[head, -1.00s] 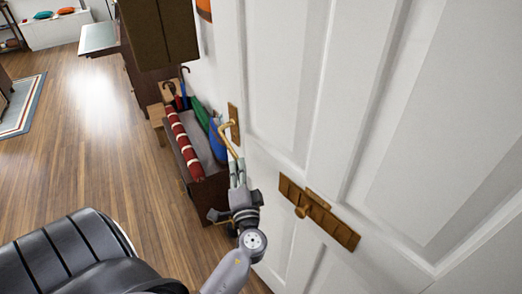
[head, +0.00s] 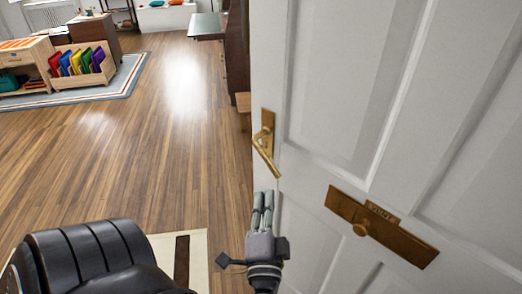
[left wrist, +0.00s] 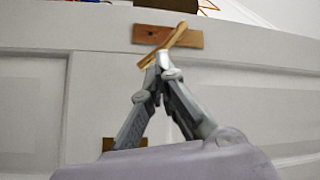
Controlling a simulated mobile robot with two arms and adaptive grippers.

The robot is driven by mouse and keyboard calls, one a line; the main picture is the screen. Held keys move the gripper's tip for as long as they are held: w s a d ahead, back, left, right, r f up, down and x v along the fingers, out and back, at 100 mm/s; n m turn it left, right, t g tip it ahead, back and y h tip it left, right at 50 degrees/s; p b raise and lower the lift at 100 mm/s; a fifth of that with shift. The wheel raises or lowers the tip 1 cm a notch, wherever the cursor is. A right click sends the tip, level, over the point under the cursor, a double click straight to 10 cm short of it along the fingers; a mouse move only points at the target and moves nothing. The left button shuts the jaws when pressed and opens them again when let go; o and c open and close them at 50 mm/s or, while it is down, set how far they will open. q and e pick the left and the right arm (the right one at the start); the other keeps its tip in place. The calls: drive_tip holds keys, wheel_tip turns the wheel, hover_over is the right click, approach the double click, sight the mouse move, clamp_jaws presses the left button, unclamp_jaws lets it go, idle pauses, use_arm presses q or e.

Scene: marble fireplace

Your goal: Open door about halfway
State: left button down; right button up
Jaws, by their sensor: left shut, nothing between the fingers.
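The white panelled door (head: 335,120) fills the right of the head view and stands open, with a room visible past its free edge. Its brass lever handle (head: 266,146) sits near that edge, and it also shows in the left wrist view (left wrist: 178,36). My left gripper (head: 263,198) is shut and empty, just below the handle in the head view. In the left wrist view its fingertips (left wrist: 160,64) meet close to the lever; I cannot tell whether they touch it. My right gripper is not in view.
Open wooden floor (head: 140,150) lies left of the door. A rug (head: 125,82) with a wooden rack of coloured folders (head: 83,62) is at the far left. A dark cabinet (head: 236,50) stands just past the door edge. A pale mat (head: 196,250) lies at the bottom.

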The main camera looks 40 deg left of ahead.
use_arm(q)
drive_tip(key=shift+s+d, duration=0.2)
drive_tip(key=shift+s, duration=0.6)
drive_tip(key=v, duration=1.2)
drive_tip(key=d+f+m+g+h, duration=0.2)
drive_tip(key=f+g+h, duration=0.15)
drive_tip(key=f, duration=1.35)
drive_tip(key=d+f+m+g+h, duration=0.25)
drive_tip(key=f+h, duration=0.25)
drive_tip(key=f, duration=1.2)
drive_tip(key=s+a+f+n+g+h, duration=0.2)
drive_tip(key=s+a+f+n+g, duration=0.1)
drive_tip(key=s+f, duration=0.7)
drive_tip(key=s+a+f+n+g+h, duration=0.2)
drive_tip(key=s+a+f+n+g, duration=0.2)
drive_tip(key=s+f, duration=0.5)
drive_tip(key=shift+s+a+f+n, duration=0.25)
drive_tip(key=shift+s+f+n, duration=0.2)
drive_tip(key=shift+f, duration=2.9)
drive_tip(key=shift+w+h, duration=0.1)
drive_tip(key=shift+h, duration=0.15)
